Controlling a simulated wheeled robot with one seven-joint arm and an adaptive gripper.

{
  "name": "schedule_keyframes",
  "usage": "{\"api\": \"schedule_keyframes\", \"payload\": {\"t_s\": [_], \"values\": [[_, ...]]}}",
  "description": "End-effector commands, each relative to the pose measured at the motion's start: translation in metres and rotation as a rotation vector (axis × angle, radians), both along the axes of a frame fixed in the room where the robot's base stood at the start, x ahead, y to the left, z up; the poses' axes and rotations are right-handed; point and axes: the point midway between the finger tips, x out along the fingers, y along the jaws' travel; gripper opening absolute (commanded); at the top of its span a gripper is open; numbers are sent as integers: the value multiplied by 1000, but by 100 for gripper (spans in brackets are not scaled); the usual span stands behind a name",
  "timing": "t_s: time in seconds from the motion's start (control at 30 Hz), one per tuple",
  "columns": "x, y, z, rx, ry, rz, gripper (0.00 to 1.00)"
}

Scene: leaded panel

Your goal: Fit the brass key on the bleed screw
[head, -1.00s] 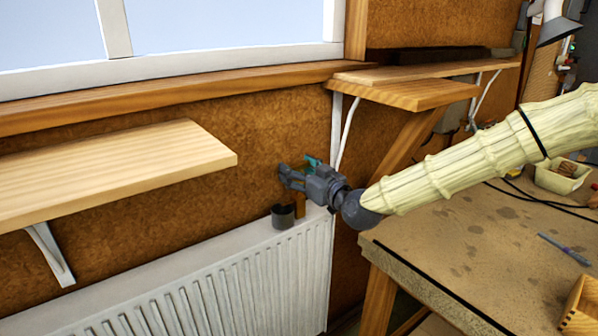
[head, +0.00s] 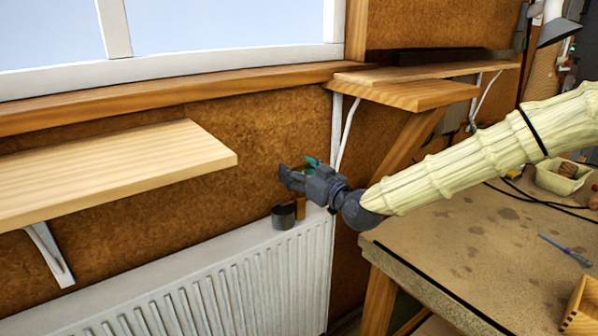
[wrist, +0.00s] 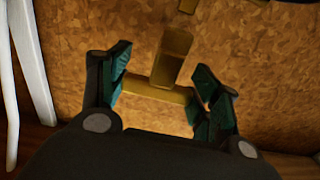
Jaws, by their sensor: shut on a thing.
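My gripper (wrist: 170,97) is shut on the brass key (wrist: 172,62), with its crossbar between the teal finger pads in the wrist view. The key's thicker stem points up the picture, away from the palm. More brass-coloured metal shows beyond the stem at the top edge; I cannot tell whether it is part of the key or separate. In the head view my gripper (head: 287,175) is above the right end of the white radiator (head: 235,285), in front of the cork wall. The key is too hidden there to make out, and I cannot identify the bleed screw in either view.
A dark cup (head: 283,217) and a small wooden block (head: 300,209) stand on the radiator below my gripper. A wooden shelf (head: 110,165) juts out at left, another (head: 410,94) above right. A workbench (head: 480,235) is at right. Open wall lies left of the gripper.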

Motion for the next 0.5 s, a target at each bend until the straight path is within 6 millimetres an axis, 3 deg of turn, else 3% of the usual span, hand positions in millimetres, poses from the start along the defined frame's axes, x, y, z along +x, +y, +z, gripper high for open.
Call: {"api": "schedule_keyframes", "payload": {"t_s": [0.5], "values": [[0,0,-10,0,0,0,34]]}}
